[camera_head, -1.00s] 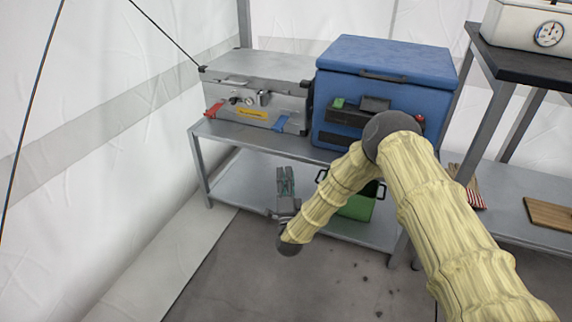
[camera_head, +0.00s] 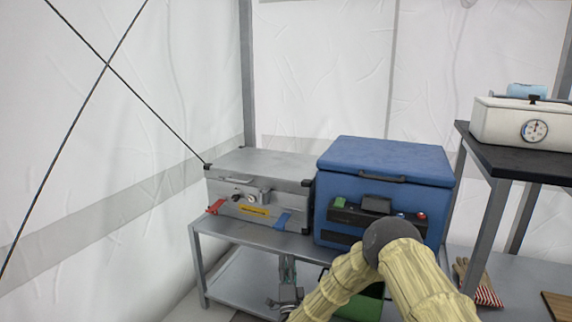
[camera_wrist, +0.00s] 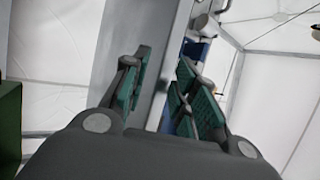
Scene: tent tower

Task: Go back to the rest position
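My gripper (camera_head: 288,271) shows low in the head view, in front of the metal shelf stand (camera_head: 225,227). In the wrist view its two green-padded fingers (camera_wrist: 166,95) stand apart with a clear gap and nothing between them. The gripper is open and empty. My arm is bent, its elbow in front of the blue cooler box (camera_head: 385,165). Part of the forearm runs out of the bottom of the head view.
A grey metal case (camera_head: 262,167) with red and blue latches sits left of the cooler on the stand. A green container (camera_head: 360,304) is partly hidden behind my arm. A dark table (camera_head: 530,165) at right bears a white box with a dial (camera_head: 505,122).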

